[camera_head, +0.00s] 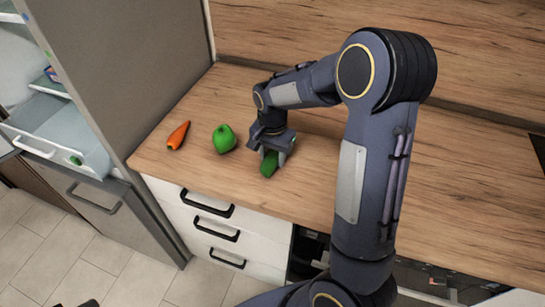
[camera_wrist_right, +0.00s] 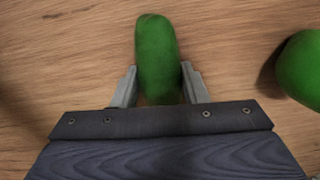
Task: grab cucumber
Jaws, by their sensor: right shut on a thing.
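The green cucumber (camera_head: 268,165) is at the wooden counter, under my right gripper (camera_head: 274,153) in the head view. In the right wrist view the cucumber (camera_wrist_right: 157,55) stands between the two grey fingers of my right gripper (camera_wrist_right: 159,84), which is shut on it. The cucumber's lower end is hidden by the gripper body. I cannot tell whether the cucumber touches the counter or is slightly above it. My left gripper is not clearly in view.
A green pepper (camera_head: 224,139) stands left of the cucumber, with an orange carrot (camera_head: 178,135) farther left on the counter (camera_head: 330,195). An open fridge (camera_head: 60,140) stands at the left. White drawers (camera_head: 240,222) are below the counter; a wooden splashback is behind.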

